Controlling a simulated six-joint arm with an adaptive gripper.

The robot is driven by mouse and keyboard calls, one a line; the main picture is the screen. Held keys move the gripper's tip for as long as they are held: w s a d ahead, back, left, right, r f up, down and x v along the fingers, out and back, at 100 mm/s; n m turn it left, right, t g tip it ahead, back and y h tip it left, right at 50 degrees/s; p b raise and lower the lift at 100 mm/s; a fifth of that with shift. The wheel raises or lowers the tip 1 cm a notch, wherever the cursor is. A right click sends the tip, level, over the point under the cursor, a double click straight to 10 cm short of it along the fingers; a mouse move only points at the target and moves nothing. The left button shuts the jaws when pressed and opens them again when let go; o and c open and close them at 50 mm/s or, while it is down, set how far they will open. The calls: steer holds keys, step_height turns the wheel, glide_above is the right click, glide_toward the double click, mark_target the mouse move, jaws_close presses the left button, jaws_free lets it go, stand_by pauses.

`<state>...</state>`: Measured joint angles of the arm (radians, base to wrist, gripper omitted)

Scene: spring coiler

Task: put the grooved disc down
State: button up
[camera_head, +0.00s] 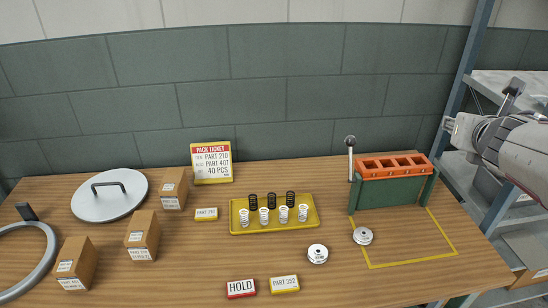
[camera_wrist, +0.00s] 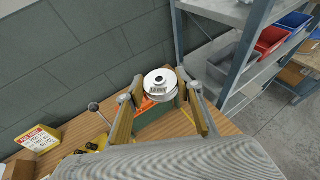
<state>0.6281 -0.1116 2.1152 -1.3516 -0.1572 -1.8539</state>
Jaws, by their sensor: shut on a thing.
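My gripper (camera_wrist: 161,95) is shut on the grooved disc (camera_wrist: 159,80), a pale round piece with a rim, between its two fingers in the wrist view. It is held up in the air at the right end of the bench, with the orange-topped green coiler box (camera_head: 392,182) partly behind it in the wrist view. In the head view my arm reaches in from the right edge, and the held disc cannot be made out there. Two similar pale discs lie on the bench: one (camera_head: 317,254) left of the yellow outline, one (camera_head: 363,236) at its left edge.
The yellow outlined area (camera_head: 415,262) in front of the box is mostly bare. A yellow tray (camera_head: 310,226) holds black and white springs. A ball-topped lever (camera_head: 350,158) stands left of the box. Cartons (camera_head: 75,265) and a round lid (camera_head: 92,207) sit left. Metal shelving (camera_head: 470,60) stands right.

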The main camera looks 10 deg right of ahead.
steer(key=w+a+r+n+t+y, duration=0.15)
steer(key=w+a+n+y, duration=0.7)
steer(key=w+a, duration=1.35)
steer(key=w+a+f+n+g+y, duration=0.1)
steer(key=w+a+f+n+y, duration=0.15)
steer(key=a, duration=0.55)
steer(key=w+a+f+n+g+y, duration=0.2)
steer(key=w+a+f+y, duration=0.15)
steer(key=a, duration=0.45)
step_height(320, 180, down, 18)
steer(key=h, duration=0.1)
steer(key=shift+w+d+f+m, duration=0.15)
steer(key=shift+f+m, duration=0.05)
steer(key=shift+m, duration=0.1)
steer(key=shift+f+t, duration=0.1)
steer(key=shift+t, duration=0.15)
steer(key=shift+f, duration=3.05)
steer(key=shift+f, duration=0.1)
steer(key=shift+f, duration=1.75)
